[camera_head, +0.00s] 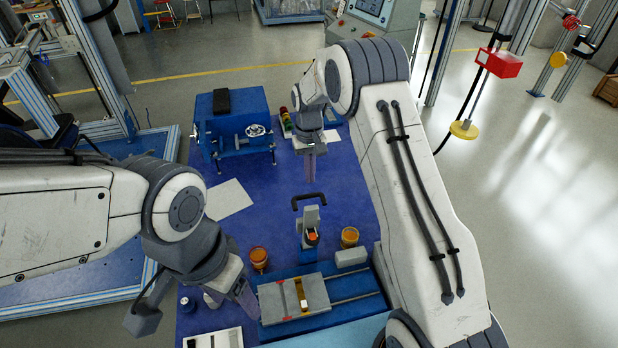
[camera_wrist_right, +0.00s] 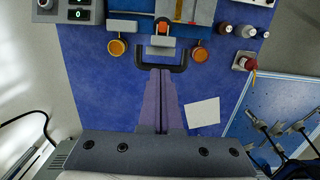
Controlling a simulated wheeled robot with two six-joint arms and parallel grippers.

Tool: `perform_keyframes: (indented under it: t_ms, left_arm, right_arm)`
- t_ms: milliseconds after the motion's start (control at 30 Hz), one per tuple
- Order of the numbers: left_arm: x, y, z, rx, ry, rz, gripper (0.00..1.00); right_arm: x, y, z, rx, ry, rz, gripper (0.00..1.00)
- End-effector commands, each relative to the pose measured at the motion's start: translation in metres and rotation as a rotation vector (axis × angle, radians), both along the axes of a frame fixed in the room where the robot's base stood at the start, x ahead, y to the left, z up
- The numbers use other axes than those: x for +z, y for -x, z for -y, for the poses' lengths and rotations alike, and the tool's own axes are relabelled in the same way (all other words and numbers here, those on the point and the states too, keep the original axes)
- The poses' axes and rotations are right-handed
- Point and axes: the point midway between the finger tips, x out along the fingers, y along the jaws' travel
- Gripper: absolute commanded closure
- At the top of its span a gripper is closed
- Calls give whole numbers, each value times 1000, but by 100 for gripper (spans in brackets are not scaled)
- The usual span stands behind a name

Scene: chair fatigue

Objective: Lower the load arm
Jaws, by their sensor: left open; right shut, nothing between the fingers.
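The load arm appears to be the grey upright lever (camera_head: 310,219) with a black U-shaped handle (camera_head: 309,197), standing behind the blue fixture. The black handle also shows in the right wrist view (camera_wrist_right: 181,66), with an orange part (camera_wrist_right: 162,27) beyond it. My right gripper (camera_head: 310,178) is shut and empty, pointing down just behind the handle. In the right wrist view its fingertips (camera_wrist_right: 161,72) overlap the handle in the picture; I cannot tell whether they touch. My left gripper (camera_head: 246,298) is open and empty, low at the left beside the fixture.
The blue fixture has a grey sliding block (camera_head: 315,295) and rails. Amber knobs (camera_head: 259,257) (camera_head: 349,236) flank the lever. A blue vise-like machine (camera_head: 232,125) stands at the back left. A white sheet (camera_head: 228,199) lies on the blue table (camera_head: 270,215), which is mostly clear around it.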

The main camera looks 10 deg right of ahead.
Motion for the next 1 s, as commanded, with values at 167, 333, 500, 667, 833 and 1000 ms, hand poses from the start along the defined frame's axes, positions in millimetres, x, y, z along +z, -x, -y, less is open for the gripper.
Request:
perform_keyframes:
  t_ms: [167,333,500,667,833,1000]
  left_arm:
    - [11,0,0,0,0,0,33]
    - [18,0,0,1,0,0,33]
    - [22,0,0,1,0,0,33]
    - [22,0,0,1,0,0,33]
    - [22,0,0,1,0,0,33]
    - [20,0,0,1,0,0,33]
  right_arm:
    - [-32,4,-1,1,0,-6,100]
    - [-60,6,-1,2,0,-4,100]
    - [-78,7,-1,2,0,-1,100]
    - [-82,6,-1,2,-1,1,100]
    - [-83,6,-1,2,-1,1,100]
    - [-83,6,-4,5,0,5,100]
